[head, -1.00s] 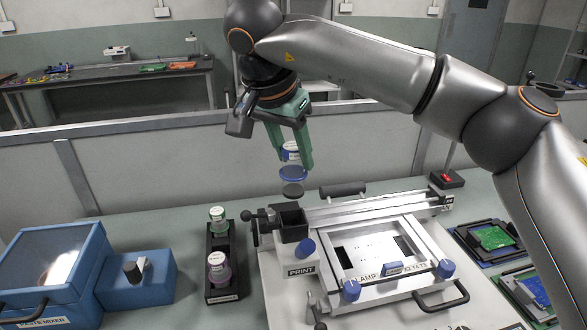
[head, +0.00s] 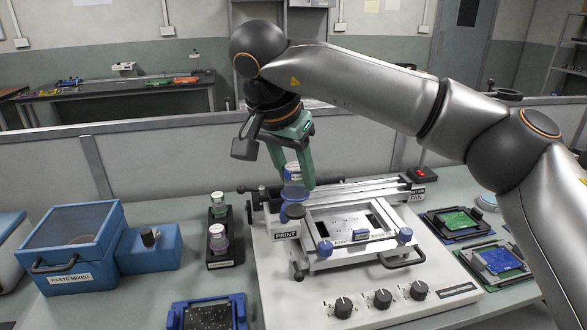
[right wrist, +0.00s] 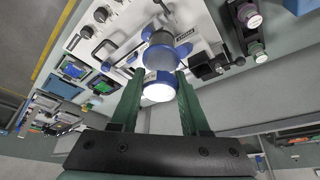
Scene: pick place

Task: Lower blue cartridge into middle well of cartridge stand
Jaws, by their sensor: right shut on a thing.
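My right gripper (head: 298,180) is shut on the blue cartridge (head: 292,192) and holds it roughly upright. The cartridge has a white and blue upper part, a clear blue body and a dark lower end. In the right wrist view the cartridge (right wrist: 158,58) sits between the two green fingers. The black cartridge stand (head: 222,262) is to the left of the gripper, apart from it. It holds a green-marked cartridge (head: 217,201) at the back and a purple cartridge (head: 218,238) nearer the front. The middle well's opening cannot be made out. My left gripper is not in view.
The held cartridge overlaps the printer (head: 330,290) at its rear left corner; their gap is unclear. A blue paste mixer (head: 75,240) stands left of the stand. Circuit boards lie in trays at right (head: 455,222) and front (head: 207,315). A low partition (head: 160,165) runs behind.

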